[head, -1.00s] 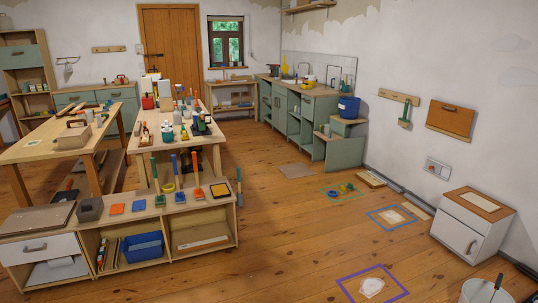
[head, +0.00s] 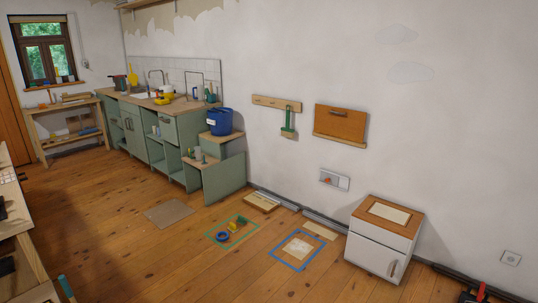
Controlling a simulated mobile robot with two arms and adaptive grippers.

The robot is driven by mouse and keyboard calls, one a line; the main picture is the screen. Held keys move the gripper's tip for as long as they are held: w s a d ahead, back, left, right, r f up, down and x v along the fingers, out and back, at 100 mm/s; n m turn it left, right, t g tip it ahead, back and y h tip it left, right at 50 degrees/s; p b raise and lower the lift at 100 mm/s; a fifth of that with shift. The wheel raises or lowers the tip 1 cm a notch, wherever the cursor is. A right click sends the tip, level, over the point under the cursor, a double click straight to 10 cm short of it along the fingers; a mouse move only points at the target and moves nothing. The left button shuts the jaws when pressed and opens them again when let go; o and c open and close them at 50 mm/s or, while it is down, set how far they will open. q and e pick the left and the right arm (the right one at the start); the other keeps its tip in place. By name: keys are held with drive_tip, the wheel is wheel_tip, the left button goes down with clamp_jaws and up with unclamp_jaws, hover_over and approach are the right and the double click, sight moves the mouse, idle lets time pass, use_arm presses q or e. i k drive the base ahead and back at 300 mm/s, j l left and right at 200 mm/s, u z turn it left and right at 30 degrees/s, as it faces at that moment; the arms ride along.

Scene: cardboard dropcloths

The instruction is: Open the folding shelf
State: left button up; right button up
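The folding shelf appears to be the brown wooden panel (head: 340,124) on the right wall. It lies flat against the wall, folded up, with a dark handle near its top edge and a pale strip along its bottom. It hangs above the wall socket plate and to the left of the white cabinet. Neither of my grippers shows in the head view, so I cannot see what they hold.
A white cabinet (head: 376,248) with a brown top stands below and right of the panel. A blue taped square (head: 297,267) and a green taped square (head: 219,242) lie on the floor. A peg rail (head: 277,103) hangs left of the panel. Open floor lies in front.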

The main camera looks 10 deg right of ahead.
sight(344, 123)
drive_tip(key=i+z, duration=0.15)
drive_tip(key=i, duration=0.5)
drive_tip(key=i+z, duration=0.2)
drive_tip(key=i, duration=0.45)
drive_tip(key=i+z, duration=0.15)
drive_tip(key=i, duration=0.45)
drive_tip(key=i+j+z, duration=0.15)
drive_tip(key=i, duration=0.5)
drive_tip(key=j, duration=0.1)
